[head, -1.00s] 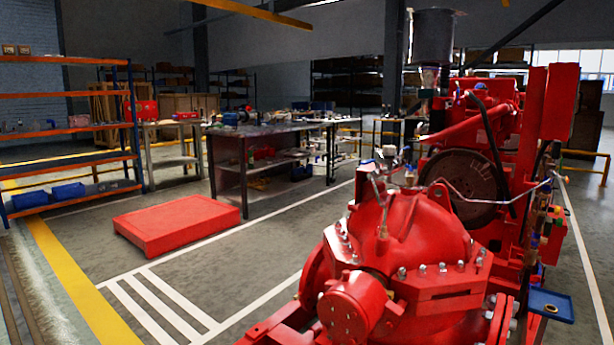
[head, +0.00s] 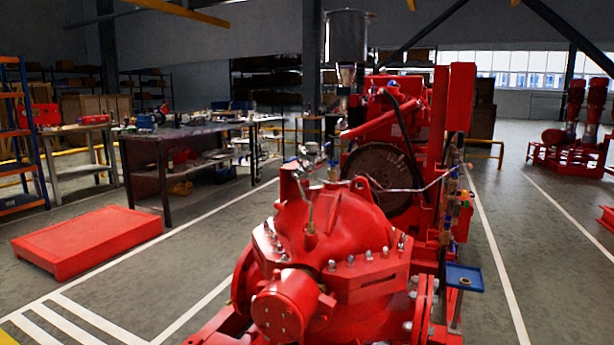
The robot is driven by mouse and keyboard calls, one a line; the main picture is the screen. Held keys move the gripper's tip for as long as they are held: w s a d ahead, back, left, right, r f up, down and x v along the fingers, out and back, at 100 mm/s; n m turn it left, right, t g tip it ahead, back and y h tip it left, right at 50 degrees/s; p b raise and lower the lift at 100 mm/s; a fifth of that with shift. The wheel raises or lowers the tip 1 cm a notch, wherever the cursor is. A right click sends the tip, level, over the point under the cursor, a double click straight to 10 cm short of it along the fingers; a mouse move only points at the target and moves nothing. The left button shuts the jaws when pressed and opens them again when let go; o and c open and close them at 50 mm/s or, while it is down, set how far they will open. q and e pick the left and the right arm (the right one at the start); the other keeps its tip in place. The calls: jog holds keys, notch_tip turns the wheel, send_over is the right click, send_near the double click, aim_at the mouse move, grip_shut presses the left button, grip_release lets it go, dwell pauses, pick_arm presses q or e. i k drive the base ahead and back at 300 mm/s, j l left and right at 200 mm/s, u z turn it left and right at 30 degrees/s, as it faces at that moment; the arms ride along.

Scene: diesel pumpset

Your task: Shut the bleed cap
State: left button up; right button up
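A red pump casing (head: 323,237) stands in front of me in the head view, with a red diesel engine (head: 383,160) behind it. Small metal fittings and thin pipes (head: 309,196) sit on top of the casing, with small blue and brass parts around them. One of these may be the bleed cap, but they are too small to tell which, or whether it is open. Neither of my grippers is in view.
A blue tray (head: 464,277) stands at the pump's right side. A low red platform (head: 88,240) lies on the floor at left, before a dark workbench (head: 190,150). Open floor (head: 545,255) lies to the right. More red pumps (head: 575,130) stand at far right.

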aim_at(311, 147)
jog(key=z, duration=0.5)
jog(key=i+j+z, duration=0.1)
jog(key=j+z, duration=0.8)
jog(key=j, duration=0.15)
jog(key=j+z, duration=0.1)
jog(key=j, duration=0.45)
jog(key=k+j+z, duration=0.1)
jog(key=j, duration=0.5)
